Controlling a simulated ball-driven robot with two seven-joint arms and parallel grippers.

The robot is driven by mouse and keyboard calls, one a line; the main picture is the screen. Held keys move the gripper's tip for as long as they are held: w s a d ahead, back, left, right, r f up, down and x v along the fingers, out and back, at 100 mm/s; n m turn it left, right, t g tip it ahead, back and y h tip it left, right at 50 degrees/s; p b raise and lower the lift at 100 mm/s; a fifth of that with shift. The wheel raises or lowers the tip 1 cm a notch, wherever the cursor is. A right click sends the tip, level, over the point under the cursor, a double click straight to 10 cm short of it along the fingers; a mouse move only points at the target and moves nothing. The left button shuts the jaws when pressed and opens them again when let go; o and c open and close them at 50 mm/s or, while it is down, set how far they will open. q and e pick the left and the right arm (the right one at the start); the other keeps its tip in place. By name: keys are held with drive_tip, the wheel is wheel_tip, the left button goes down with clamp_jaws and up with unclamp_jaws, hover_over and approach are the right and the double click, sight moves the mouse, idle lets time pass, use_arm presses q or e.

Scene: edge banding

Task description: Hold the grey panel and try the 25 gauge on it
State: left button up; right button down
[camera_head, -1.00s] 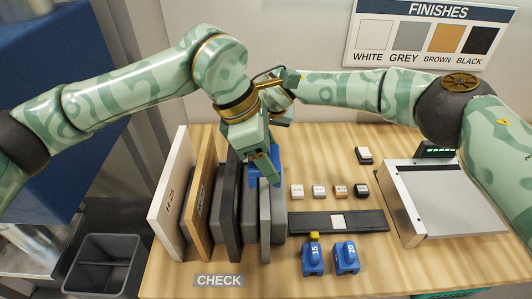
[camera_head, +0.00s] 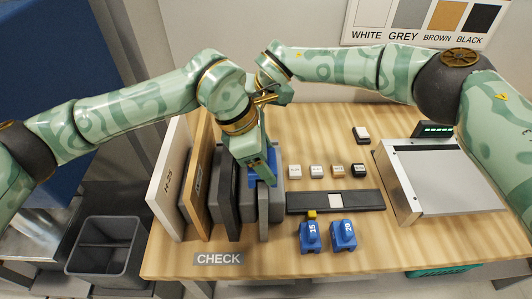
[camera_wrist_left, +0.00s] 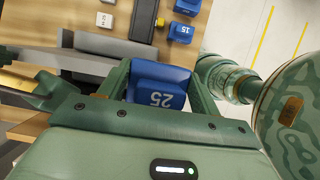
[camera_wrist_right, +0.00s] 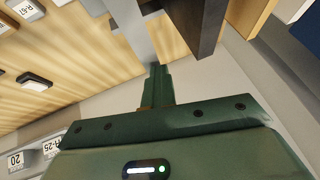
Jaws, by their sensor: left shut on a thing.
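The blue 25 gauge (camera_wrist_left: 160,88) is between the fingers of my left gripper (camera_wrist_left: 160,84), which is shut on it. In the head view the gauge (camera_head: 263,168) is at the top of the grey panel (camera_head: 263,212), which stands upright at the right end of the panel row. I cannot tell whether the gauge touches the panel or straddles its edge. My right gripper (camera_wrist_right: 160,72) has its fingers close together, with tips at a grey panel (camera_wrist_right: 138,22); whether they pinch it is unclear. In the head view the left arm hides its fingertips.
White (camera_head: 168,185), brown (camera_head: 202,178) and dark panels (camera_head: 234,200) stand to the left. Blue gauges 15 (camera_head: 309,236) and 20 (camera_head: 343,234), a dark bar (camera_head: 365,201) and several small labelled blocks lie to the right. A silver device (camera_head: 440,180) stands at the far right.

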use_arm(q)
drive_tip(key=shift+f, duration=0.75)
idle(1.1)
drive_tip(key=o, duration=1.1)
drive_tip(key=shift+r, duration=4)
